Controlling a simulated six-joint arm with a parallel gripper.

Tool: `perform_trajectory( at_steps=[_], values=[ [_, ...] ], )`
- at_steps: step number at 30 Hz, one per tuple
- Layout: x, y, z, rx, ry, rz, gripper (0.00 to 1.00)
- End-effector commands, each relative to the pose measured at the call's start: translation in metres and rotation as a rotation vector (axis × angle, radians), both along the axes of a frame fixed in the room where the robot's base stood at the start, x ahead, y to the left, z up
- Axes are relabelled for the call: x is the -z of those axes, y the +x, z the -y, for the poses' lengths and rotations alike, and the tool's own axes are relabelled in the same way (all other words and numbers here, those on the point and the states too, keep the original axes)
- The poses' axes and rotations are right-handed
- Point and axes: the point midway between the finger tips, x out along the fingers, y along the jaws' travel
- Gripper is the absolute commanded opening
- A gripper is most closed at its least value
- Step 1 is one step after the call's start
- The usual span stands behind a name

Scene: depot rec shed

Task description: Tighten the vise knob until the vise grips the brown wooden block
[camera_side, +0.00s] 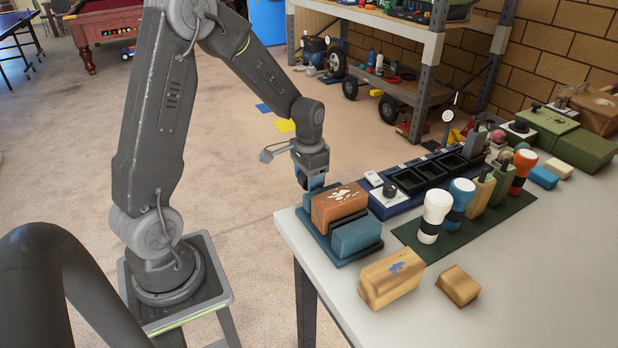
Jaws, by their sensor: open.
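The blue-teal vise (357,238) sits at the near left corner of the table. The brown wooden block (340,203), with pale worn paint on top, sits in it behind the near jaw. Whether the jaws touch the block cannot be told. My gripper (309,183) points down at the vise's far end, behind the block. Its fingers are open, but their tips are mostly hidden. The vise knob cannot be made out; it may be hidden by the gripper, block or jaw.
A light wooden block (391,277) with blue paint and a smaller block (458,286) lie in front. A green mat (408,236) with several upright handled items and a dark blue tray (381,207) stand right of the vise. The table (540,270) is clear at front right.

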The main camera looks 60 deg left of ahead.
Motion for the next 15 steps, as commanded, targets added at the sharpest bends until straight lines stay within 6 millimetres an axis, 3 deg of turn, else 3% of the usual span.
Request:
perform_trajectory(
  at_steps=[2,15],
  values=[
    [-0.0002,-0.0001,0.0000,0.000,0.000,0.000,0.57],
    [-0.0005,0.0000,0.0000,0.000,0.000,0.000,0.14]
  ],
)
